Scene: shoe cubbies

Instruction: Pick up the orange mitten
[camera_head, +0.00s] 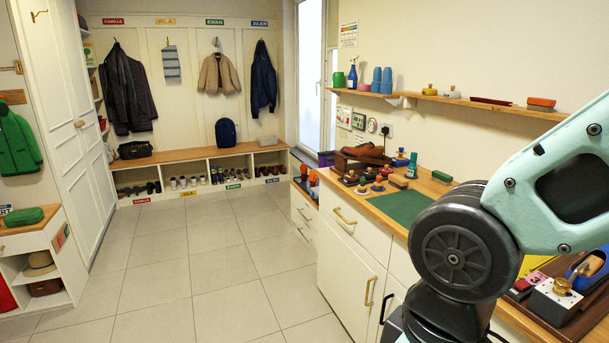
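A small orange item (313,178) shows at the far left end of the counter, next to a brown shoe rack and shoe. It is too small to tell for certain whether it is the orange mitten. My gripper is outside the picture; only links of my arm show at the right, covering part of the counter.
The counter (350,206) carries a green mat (399,207), a brown shoe (362,154), brushes and several tins. A wall shelf (450,100) runs above it. A cubby bench (200,153) stands at the back. The tiled floor (190,260) is clear.

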